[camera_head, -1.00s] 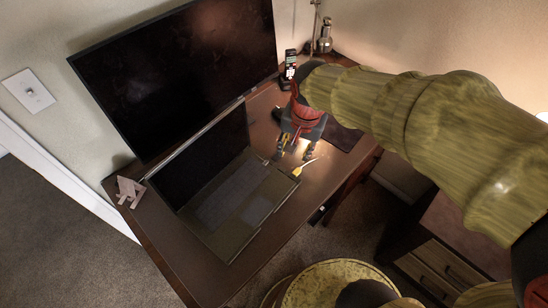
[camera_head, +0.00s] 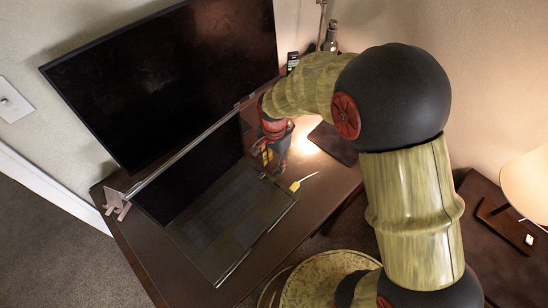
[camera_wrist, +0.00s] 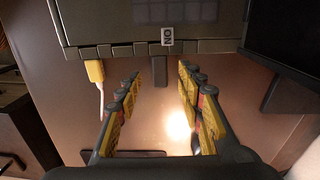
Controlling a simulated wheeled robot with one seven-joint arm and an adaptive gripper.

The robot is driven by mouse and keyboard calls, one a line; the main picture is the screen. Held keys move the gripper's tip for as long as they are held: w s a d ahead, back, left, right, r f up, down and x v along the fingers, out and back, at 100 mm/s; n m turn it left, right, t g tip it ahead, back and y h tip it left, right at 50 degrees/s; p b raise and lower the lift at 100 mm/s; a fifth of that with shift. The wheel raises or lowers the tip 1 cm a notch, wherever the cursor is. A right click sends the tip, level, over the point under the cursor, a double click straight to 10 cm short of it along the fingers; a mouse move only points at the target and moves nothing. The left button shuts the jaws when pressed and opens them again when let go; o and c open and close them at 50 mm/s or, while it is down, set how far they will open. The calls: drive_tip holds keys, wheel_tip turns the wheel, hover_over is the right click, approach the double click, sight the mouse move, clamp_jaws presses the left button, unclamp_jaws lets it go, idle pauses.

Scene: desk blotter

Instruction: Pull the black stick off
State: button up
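In the wrist view a short black stick (camera_wrist: 160,73) juts from the side edge of the laptop (camera_wrist: 110,20). The stick lies between the spread fingers of my gripper (camera_wrist: 160,88), just ahead of their tips, with a gap on both sides. My gripper is open and empty. In the head view my gripper (camera_head: 267,152) is beside the right edge of the open laptop (camera_head: 225,215). I cannot make out the stick there; my gripper and arm cover that area.
A yellow plug (camera_wrist: 95,72) with a pale cable sits left of the stick on the same edge; it also shows in the head view (camera_head: 295,186). A large monitor (camera_head: 165,75) stands behind the laptop. A dark pad (camera_head: 335,143) lies on the desk (camera_head: 300,212).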

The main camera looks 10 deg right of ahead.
sight(273, 171)
wheel_tip(273, 171, down, 2)
drive_tip(key=shift+f+b, duration=0.15)
drive_tip(key=shift+b, duration=0.15)
drive_tip(key=c, duration=0.3)
clamp_jaws()
